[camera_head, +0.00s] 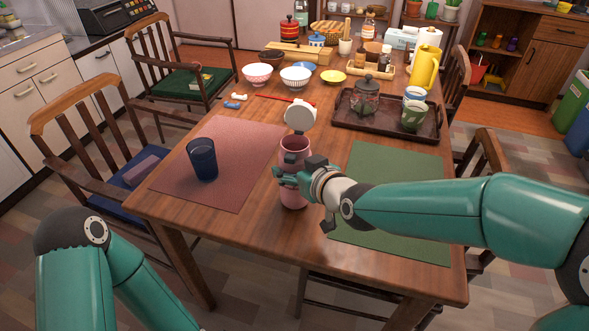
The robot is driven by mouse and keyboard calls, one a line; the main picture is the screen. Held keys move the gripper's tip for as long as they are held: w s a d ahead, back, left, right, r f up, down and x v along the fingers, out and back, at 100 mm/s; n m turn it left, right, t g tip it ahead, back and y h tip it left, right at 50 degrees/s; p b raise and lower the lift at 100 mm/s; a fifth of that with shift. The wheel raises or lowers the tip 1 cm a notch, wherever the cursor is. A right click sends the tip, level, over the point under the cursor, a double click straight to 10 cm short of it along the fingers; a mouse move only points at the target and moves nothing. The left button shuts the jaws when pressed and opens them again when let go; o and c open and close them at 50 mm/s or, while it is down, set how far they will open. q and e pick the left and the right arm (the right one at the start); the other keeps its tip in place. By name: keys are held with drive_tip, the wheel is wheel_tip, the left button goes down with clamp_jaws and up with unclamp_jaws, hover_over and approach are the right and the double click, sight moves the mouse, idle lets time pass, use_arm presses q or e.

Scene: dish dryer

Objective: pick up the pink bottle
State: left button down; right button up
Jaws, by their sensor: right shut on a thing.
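The pink bottle (293,192) stands upright at the near middle of the wooden table, between the pink placemat and the green placemat. Its white lid (300,116) is flipped open above its mouth. My right gripper (283,177) reaches in from the right and is shut on the bottle's body, hiding part of its middle. I cannot tell whether the bottle's base touches the table. My left arm shows at the lower left, but its gripper is out of the picture.
A dark blue glass (202,160) stands on the pink placemat (240,150), left of the bottle. The green placemat (385,165) lies under my right arm. A dark tray (352,122) holds a glass jar and cups. Bowls (296,78) and other tableware fill the far end.

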drive_tip(key=shift+r, duration=0.85)
wheel_tip(320, 180, up, 17)
drive_tip(key=p, duration=1.1)
drive_tip(key=shift+r, duration=0.1)
